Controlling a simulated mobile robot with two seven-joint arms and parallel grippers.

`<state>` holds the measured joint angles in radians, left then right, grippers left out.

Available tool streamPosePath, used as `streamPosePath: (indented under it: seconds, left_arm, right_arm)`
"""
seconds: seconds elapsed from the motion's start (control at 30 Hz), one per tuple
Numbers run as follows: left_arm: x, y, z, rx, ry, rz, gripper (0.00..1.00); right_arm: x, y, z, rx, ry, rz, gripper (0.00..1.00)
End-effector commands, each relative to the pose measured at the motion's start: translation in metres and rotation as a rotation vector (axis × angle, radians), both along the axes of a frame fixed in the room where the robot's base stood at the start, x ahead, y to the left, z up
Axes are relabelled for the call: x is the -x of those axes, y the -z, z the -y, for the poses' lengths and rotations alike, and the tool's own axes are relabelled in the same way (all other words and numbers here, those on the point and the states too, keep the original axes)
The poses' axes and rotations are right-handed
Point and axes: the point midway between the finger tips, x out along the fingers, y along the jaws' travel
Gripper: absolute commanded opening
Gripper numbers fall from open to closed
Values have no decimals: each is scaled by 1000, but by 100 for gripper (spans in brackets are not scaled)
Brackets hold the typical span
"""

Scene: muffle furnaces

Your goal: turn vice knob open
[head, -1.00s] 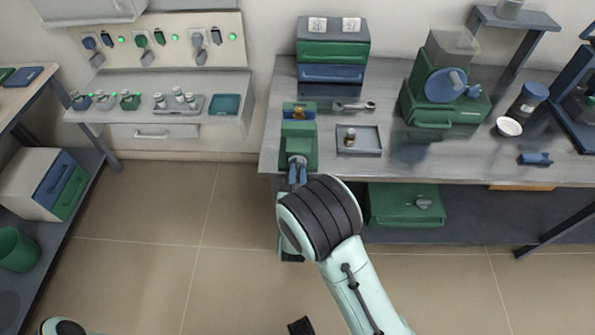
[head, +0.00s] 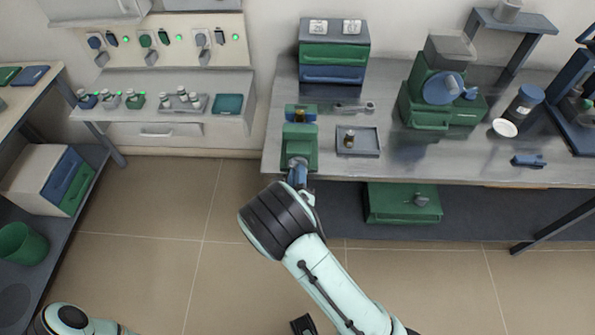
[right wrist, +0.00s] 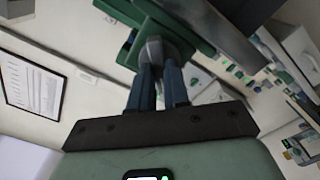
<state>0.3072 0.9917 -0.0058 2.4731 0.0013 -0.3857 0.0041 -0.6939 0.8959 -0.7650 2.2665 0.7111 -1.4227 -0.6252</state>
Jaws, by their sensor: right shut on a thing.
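The green vice (head: 299,143) stands at the front left of the metal bench, with its blue jaw part (head: 300,112) at the back. A small brass-coloured piece (head: 299,118) shows at the jaws. The vice's grey knob (head: 297,162) faces the bench's front edge; it also shows in the right wrist view (right wrist: 152,50). My right gripper (head: 298,174) is shut on the knob, its blue fingers (right wrist: 160,80) on either side of it. Fingers and wrist partly hide the knob.
A tray (head: 371,150) with a small part lies just right of the vice, and a wrench (head: 355,107) behind it. A drawer unit (head: 333,52) stands at the back. A green machine (head: 440,100) is further right. The floor before the bench is clear.

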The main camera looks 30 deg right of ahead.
Motion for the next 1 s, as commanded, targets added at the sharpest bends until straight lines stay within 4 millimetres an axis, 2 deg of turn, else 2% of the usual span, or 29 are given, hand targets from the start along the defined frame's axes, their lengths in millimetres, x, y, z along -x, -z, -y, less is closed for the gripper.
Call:
streamPosePath:
  seconds: [1.0]
  left_arm:
    - [-20,-43,0,0,0,23,43]
  right_arm:
    - [-1,1,-1,826,-2,-506,0]
